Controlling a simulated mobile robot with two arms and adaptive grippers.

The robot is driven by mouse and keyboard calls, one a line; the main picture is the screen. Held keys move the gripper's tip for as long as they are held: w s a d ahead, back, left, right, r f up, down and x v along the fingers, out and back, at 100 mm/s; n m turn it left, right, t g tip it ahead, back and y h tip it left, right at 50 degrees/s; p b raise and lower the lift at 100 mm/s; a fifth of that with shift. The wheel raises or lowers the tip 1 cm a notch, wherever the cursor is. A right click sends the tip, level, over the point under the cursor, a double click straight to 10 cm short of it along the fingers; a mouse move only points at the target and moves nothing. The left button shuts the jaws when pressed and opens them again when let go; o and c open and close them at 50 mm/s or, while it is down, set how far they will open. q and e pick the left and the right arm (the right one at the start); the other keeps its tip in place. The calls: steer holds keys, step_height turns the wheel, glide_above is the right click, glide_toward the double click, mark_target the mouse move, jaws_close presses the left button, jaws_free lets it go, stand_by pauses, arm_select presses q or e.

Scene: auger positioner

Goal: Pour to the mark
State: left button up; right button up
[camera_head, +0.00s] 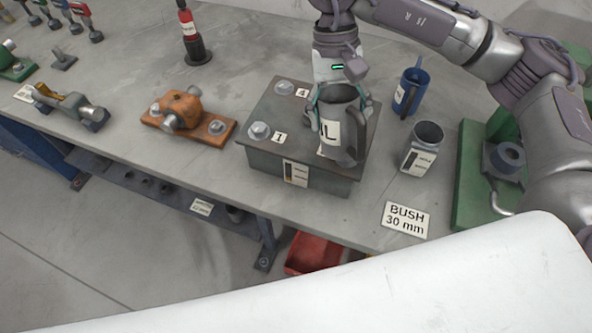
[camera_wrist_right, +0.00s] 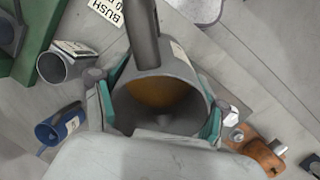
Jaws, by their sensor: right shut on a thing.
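My right gripper (camera_head: 338,103) is shut on a grey metal jug (camera_head: 341,132), with a finger on each side of its body. The jug has a white label ending in "L" and stands upright over the grey gearbox block (camera_head: 262,158). I cannot tell whether it touches the block's top. In the right wrist view, amber liquid shows inside the jug (camera_wrist_right: 163,92) between the fingers of my right gripper (camera_wrist_right: 160,112). The block has bolts, tags "1" and "4", and a level gauge (camera_head: 296,173) on its front. My left gripper is not in view.
A grey cup (camera_head: 422,148) with a gauge label and a blue jug (camera_head: 410,92) stand right of the block. A "BUSH 30 mm" card (camera_head: 406,219) lies near the front edge. An orange bracket (camera_head: 187,115) stands left. A green fixture (camera_head: 484,175) is at right.

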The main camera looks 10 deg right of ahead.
steer(key=shift+r+p, duration=0.3)
steer(key=shift+p, duration=0.1)
stand_by(0.5)
steer(key=shift+r+g+p, duration=0.25)
steer(key=shift+g+p, duration=0.25)
steer(key=shift+p, duration=0.05)
stand_by(0.5)
steer(key=shift+r+g+p, duration=0.2)
steer(key=shift+g+p, duration=0.1)
steer(key=shift+p, duration=0.3)
stand_by(0.4)
steer(key=shift+r+p, duration=0.3)
steer(key=shift+p, duration=0.25)
steer(key=shift+h, duration=0.3)
